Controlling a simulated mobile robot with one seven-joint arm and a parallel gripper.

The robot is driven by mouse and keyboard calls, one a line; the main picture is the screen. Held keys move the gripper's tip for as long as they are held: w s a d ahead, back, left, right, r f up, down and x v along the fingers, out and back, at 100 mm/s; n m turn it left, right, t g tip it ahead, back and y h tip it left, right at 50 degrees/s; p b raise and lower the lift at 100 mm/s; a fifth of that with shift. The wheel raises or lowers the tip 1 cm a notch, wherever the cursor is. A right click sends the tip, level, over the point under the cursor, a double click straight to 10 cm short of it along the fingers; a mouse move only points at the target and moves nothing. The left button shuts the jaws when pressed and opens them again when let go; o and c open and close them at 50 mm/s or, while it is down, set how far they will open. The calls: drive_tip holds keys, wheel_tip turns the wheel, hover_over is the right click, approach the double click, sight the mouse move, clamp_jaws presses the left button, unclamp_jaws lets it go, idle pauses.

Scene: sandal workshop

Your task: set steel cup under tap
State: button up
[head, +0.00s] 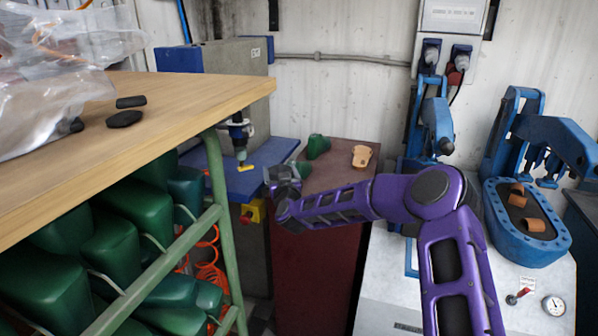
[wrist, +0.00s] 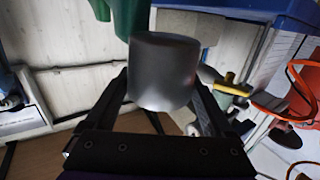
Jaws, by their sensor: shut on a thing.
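A dark grey steel cup (wrist: 165,70) is between the two fingers of my gripper (wrist: 162,100) in the wrist view. The gripper is shut on it and the cup's smooth side faces the camera. In the head view my gripper (head: 283,182) is at the end of the purple arm, beside the blue-topped machine and above the edge of the dark red cabinet. The cup is small and hard to make out there.
A blue machine table (head: 270,150) with a yellow-tipped tool (head: 240,145) stands behind and left of my gripper. The dark red cabinet (head: 325,245) bears a green form (head: 317,146) and a tan sole (head: 361,156). A wooden-topped rack (head: 190,100) is at left; blue presses (head: 525,215) stand right.

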drive_tip(key=shift+w+a+f+b, duration=0.4)
drive_tip(key=shift+w+a, duration=0.25)
drive_tip(key=shift+a, duration=1.5)
drive_tip(key=shift+w+a+f+b, duration=0.4)
drive_tip(key=shift+w+a, duration=0.25)
drive_tip(key=shift+a, duration=1.45)
drive_tip(key=shift+w+a+f+b, duration=0.4)
drive_tip(key=shift+w+a, duration=0.25)
drive_tip(key=shift+a, duration=1.5)
drive_tip(key=shift+f, duration=0.35)
drive_tip(key=o, duration=1.1)
drive_tip(key=p+v, duration=0.1)
drive_tip(key=v, duration=1)
